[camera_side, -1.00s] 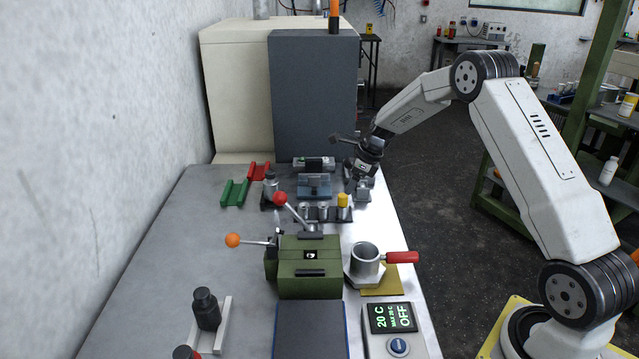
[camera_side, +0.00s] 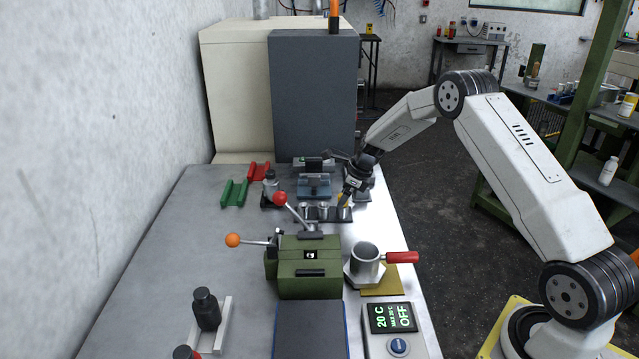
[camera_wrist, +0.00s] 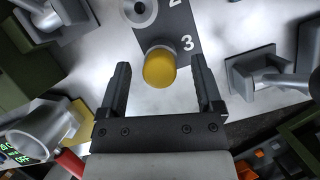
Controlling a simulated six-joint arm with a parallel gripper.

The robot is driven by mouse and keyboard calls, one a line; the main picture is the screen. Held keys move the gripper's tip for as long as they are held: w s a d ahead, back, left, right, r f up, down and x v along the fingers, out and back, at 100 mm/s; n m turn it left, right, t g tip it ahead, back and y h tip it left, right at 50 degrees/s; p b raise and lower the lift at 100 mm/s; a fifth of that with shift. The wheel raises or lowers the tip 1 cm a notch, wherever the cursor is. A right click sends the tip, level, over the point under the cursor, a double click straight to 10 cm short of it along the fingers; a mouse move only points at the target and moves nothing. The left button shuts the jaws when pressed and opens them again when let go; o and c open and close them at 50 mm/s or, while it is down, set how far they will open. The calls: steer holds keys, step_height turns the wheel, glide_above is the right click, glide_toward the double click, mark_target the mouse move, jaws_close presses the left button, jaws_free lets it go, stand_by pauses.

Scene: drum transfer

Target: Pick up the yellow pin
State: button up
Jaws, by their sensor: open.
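The yellow pin (camera_wrist: 159,68) has a round yellow top and sits at the position marked 3 on a dark rack (camera_wrist: 180,24). In the wrist view it lies between the two fingers of my gripper (camera_wrist: 161,90), near their tips, with a gap on each side. The fingers are open and hold nothing. In the side view my gripper (camera_side: 346,200) is down at the right end of the rack (camera_side: 305,214) and hides most of the yellow pin. I cannot tell how far the fingertips are above the rack.
A metal cup (camera_side: 365,258) with a red handle (camera_side: 401,257) stands in front on the right. A green clamp box (camera_side: 310,268) with ball-tipped levers is in front of the rack. Metal fixtures (camera_wrist: 262,72) stand close by.

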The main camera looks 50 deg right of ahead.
stand_by(0.3)
jaws_close()
steer(key=shift+r, duration=0.1)
steer(key=shift+r, duration=0.75)
steer(key=s+a+r, duration=0.4)
steer(key=s+r, duration=0.7)
steer(key=s, duration=0.2)
steer(key=shift+s+r, duration=0.2)
stand_by(0.5)
